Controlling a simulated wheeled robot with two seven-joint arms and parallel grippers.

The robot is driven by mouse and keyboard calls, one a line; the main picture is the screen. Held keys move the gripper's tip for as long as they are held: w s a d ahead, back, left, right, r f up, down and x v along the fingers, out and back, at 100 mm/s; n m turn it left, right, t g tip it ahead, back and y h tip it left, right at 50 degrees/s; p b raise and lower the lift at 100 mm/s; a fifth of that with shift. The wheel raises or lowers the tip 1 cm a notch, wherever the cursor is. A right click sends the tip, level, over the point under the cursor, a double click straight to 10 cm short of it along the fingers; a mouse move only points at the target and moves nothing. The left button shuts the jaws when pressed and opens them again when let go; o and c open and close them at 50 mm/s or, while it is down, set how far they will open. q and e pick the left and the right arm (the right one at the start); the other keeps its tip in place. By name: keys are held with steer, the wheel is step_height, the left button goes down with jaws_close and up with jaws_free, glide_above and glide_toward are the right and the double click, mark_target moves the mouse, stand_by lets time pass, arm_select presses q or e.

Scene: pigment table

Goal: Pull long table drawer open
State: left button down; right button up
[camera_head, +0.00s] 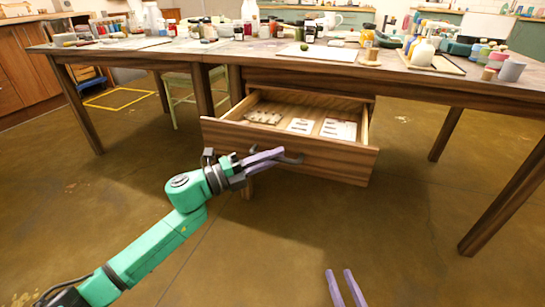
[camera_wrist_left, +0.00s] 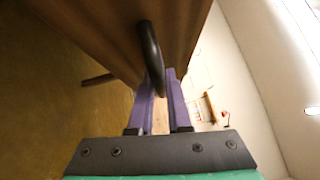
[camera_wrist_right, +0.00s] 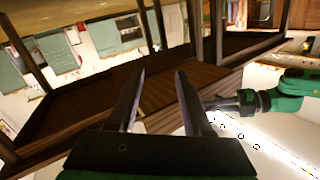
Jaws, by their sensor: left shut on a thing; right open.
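The long wooden table (camera_head: 440,93) has its drawer (camera_head: 330,161) pulled out, with its inside showing. Several small cards and dark items lie on the drawer's floor. A dark curved handle (camera_head: 290,159) is on the drawer front; in the left wrist view the handle (camera_wrist_left: 151,58) stands between the purple fingers. My left gripper (camera_head: 270,159) is shut on the handle at the drawer front. My right gripper (camera_head: 345,285) is open and empty, low in front of the table; its fingers (camera_wrist_right: 160,95) also show spread apart in the right wrist view.
The tabletop carries several jars, bottles and cups, including a white bottle (camera_head: 422,52) and a grey cup (camera_head: 511,70). A green chair (camera_head: 190,88) stands behind the table's left part. The floor in front of the drawer is clear apart from my arms.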

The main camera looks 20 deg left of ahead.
arm_select(q)
steer(key=c, duration=1.2)
jaws_free()
steer(key=shift+o, duration=0.2)
steer(key=shift+a, duration=0.1)
steer(key=shift+s+a+f, duration=0.1)
steer(key=shift+s+a, duration=0.15)
steer(key=p+v, duration=0.2)
steer(key=v, duration=1.1)
steer(key=shift+s+a+p, duration=0.25)
steer(key=shift+a+p, duration=0.05)
steer(key=shift+p, duration=0.1)
arm_select(e)
steer(key=s+f+g, duration=0.3)
steer(key=s+f, duration=0.4)
steer(key=shift+s+a+g+h, duration=0.25)
steer(key=shift+g+h, duration=0.05)
steer(key=shift+g, duration=0.1)
steer(key=shift+f, duration=0.1)
